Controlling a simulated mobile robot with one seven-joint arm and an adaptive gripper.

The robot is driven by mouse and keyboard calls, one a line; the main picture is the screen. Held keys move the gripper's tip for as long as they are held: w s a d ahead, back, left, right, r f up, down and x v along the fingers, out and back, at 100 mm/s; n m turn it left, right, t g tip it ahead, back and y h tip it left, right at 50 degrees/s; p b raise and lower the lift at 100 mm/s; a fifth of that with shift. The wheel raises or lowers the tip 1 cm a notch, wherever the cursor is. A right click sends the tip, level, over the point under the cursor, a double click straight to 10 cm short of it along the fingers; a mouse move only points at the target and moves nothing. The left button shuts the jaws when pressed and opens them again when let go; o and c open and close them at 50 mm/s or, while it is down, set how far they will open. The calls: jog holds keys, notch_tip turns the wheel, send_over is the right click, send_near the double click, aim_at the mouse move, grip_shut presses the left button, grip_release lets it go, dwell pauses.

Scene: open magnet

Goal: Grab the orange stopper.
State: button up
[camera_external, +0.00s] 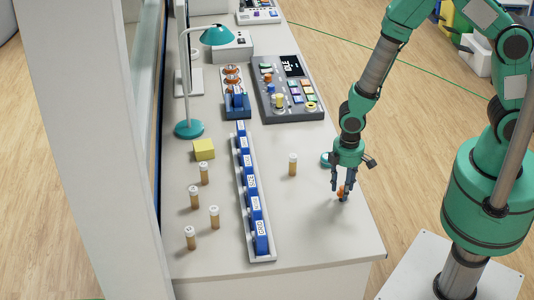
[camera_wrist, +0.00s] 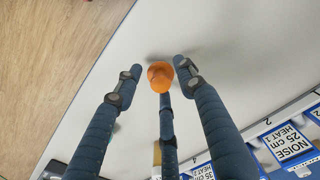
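The orange stopper (camera_external: 341,191) is near the right edge of the white table, directly below my gripper (camera_external: 344,186). In the wrist view the stopper (camera_wrist: 160,76) shows as a rounded orange top between the fingertips of my gripper (camera_wrist: 158,72). The three dark fingers are spread around it. Gaps show between the stopper and the left and right fingertips. The third finger comes up from below, close to the stopper, and I cannot tell whether it touches. The stopper's lower part is hard to make out.
A long rack of blue labelled boxes (camera_external: 273,258) runs along the table. Several vials, a yellow block (camera_external: 204,149) and a lamp (camera_external: 189,129) are further left.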

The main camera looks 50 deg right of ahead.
grip_shut()
jog(key=shift+r, duration=0.1)
dwell(0.3)
jog(key=shift+r, duration=0.55)
jog(key=shift+s+d+r+p, duration=0.15)
jog(key=shift+s+r+p, duration=0.1)
jog(key=shift+r, duration=0.35)
jog(key=shift+s+d+r+p, duration=0.1)
jog(key=shift+s+r+p, duration=0.15)
jog(key=shift+r, duration=0.35)
jog(key=s+d, duration=0.3)
jog(key=s, duration=0.3)
jog(key=s+d+r+p, duration=0.1)
jog(key=s+d, duration=0.2)
jog(key=s, duration=0.4)
jog(key=shift+d+r, duration=0.15)
jog(key=shift+d, duration=0.25)
jog(key=shift+s, duration=0.1)
